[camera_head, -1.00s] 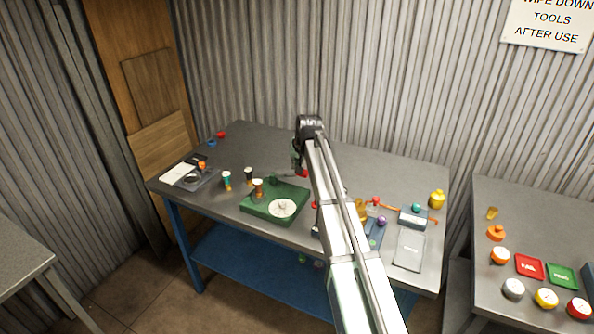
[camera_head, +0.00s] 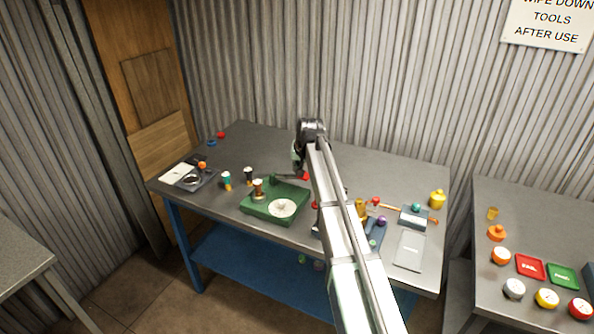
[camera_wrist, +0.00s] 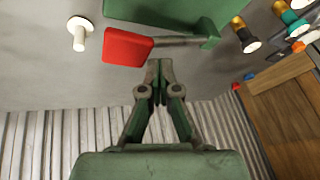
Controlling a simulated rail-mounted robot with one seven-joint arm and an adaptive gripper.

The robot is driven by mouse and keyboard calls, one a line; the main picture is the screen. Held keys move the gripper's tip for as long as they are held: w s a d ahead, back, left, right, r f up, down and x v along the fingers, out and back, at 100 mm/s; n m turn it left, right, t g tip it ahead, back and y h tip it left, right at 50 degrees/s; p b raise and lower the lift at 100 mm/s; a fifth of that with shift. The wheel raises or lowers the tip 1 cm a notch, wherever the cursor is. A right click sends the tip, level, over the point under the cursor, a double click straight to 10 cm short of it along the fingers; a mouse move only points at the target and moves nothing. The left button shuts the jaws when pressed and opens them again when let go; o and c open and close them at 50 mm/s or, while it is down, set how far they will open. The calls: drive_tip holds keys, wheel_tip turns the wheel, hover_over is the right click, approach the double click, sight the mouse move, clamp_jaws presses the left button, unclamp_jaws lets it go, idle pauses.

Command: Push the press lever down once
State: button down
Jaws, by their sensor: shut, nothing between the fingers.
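The press (camera_head: 262,208) is a green block with a round white dial on the workbench. Its lever, a grey rod (camera_wrist: 180,41) with a red grip (camera_wrist: 127,46), sticks out from the green body; in the head view the red grip (camera_head: 306,177) shows just left of my arm. My gripper (camera_wrist: 158,75) is shut and empty. In the wrist view its fingertips appear just below the rod, near the inner end of the red grip. I cannot tell whether they touch. In the head view my arm hides much of the gripper.
Several small brass-topped pieces (camera_head: 227,181) stand left of the press. A grey balance-like device (camera_head: 188,178) lies at the bench's left. Blue blocks, a yellow weight (camera_head: 437,199) and a grey plate (camera_head: 409,251) are at the right. A pale peg (camera_wrist: 80,35) stands near the red grip.

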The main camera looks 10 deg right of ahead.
sight(290, 176)
drive_tip(key=shift+s+d+f+b, duration=0.15)
drive_tip(key=shift+d+f+b, duration=0.05)
drive_tip(key=shift+f, duration=0.3)
drive_tip(key=shift+s+d+f+b, duration=0.15)
drive_tip(key=shift+f, duration=0.35)
idle(1.3)
drive_tip(key=shift+r, duration=0.1)
drive_tip(key=shift+w+a+r+p, duration=0.25)
drive_tip(key=shift+r+p, duration=0.1)
drive_tip(key=shift+r, duration=0.35)
drive_tip(key=shift+w+a+r+p, duration=0.2)
drive_tip(key=shift+r+p, duration=0.2)
drive_tip(key=shift+r, duration=0.35)
drive_tip(key=shift+w+a+r+p, duration=0.15)
drive_tip(key=shift+a+r+p, duration=0.15)
drive_tip(key=shift+r, duration=0.4)
drive_tip(key=r, duration=0.1)
drive_tip(key=a+r+p, duration=0.1)
drive_tip(key=r, duration=0.1)
drive_tip(key=w+r+p, duration=0.1)
drive_tip(key=shift+a+r, duration=0.25)
drive_tip(key=shift+r, duration=0.05)
